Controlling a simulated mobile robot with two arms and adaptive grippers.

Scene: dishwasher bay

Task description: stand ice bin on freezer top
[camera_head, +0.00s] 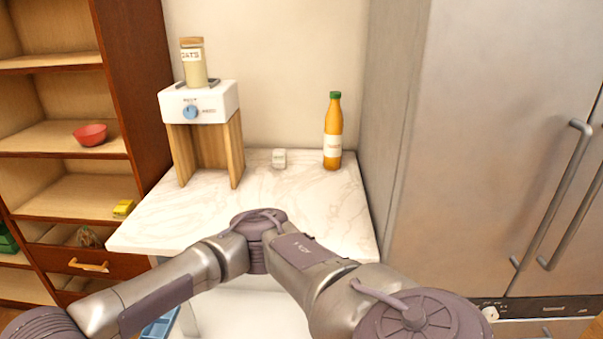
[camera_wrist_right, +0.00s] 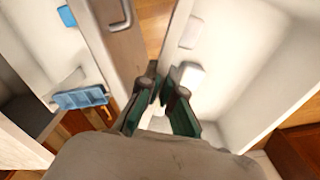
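A blue compartmented bin (camera_head: 160,327) shows at the bottom edge of the head view, low beside a white panel under the counter. It also appears in the right wrist view (camera_wrist_right: 80,98), left of my fingers, near a white opening. I cannot tell for sure that it is the ice bin. The marble-look top (camera_head: 285,215) spans the middle of the head view, perhaps the freezer top. My right gripper (camera_wrist_right: 162,74) has dark green fingers a little apart, with nothing seen between them, close to a pale door edge. My left gripper is out of view.
A tall grey cabinet (camera_head: 480,120) is at right. A pale door with handle (camera_wrist_right: 115,12) is near my fingers.

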